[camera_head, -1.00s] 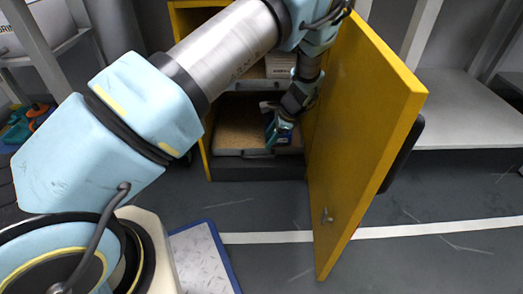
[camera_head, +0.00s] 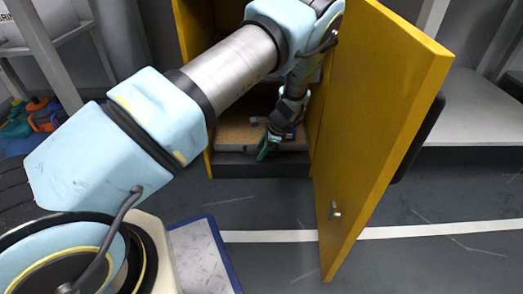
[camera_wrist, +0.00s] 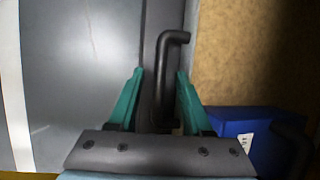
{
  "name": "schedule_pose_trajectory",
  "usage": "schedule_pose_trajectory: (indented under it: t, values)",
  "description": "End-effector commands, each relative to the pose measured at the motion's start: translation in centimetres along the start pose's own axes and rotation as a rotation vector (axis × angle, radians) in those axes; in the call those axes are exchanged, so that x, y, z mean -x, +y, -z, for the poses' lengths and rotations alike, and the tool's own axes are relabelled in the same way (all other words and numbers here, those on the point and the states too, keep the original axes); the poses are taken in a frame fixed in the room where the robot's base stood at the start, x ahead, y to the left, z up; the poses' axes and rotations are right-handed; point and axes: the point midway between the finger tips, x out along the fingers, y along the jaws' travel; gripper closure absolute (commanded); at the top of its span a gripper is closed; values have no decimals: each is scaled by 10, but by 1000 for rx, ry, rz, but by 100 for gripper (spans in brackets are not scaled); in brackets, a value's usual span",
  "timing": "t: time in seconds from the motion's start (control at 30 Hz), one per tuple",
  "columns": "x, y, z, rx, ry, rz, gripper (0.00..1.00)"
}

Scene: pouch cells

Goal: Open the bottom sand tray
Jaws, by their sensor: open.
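The bottom sand tray (camera_head: 236,133), with a brown sandy surface, sits low inside the yellow cabinet. Its dark bent handle (camera_wrist: 164,80) shows in the wrist view, along the tray's front. My gripper (camera_head: 267,148) points down at the tray's front edge in the head view. In the wrist view my gripper (camera_wrist: 161,74) has its two green fingers apart, one on each side of the handle. The handle is nearer the right finger, and I cannot tell whether they touch. In the head view the handle is hidden behind my gripper.
The yellow cabinet door (camera_head: 375,120) stands open to the right of my arm. A blue box (camera_wrist: 245,135) lies on the sandy surface. The grey floor (camera_head: 270,210) in front of the cabinet is clear. A grey shelf (camera_head: 470,105) stands beyond the door.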

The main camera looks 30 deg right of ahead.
Motion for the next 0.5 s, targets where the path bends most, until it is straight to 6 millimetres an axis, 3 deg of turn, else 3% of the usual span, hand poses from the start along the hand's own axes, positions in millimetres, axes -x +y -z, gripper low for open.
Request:
schedule_pose_trajectory:
  t: [0.07,0.5]
  values:
    - [0,0,0,0,0,0,53]
    - [0,0,0,0,0,0,100]
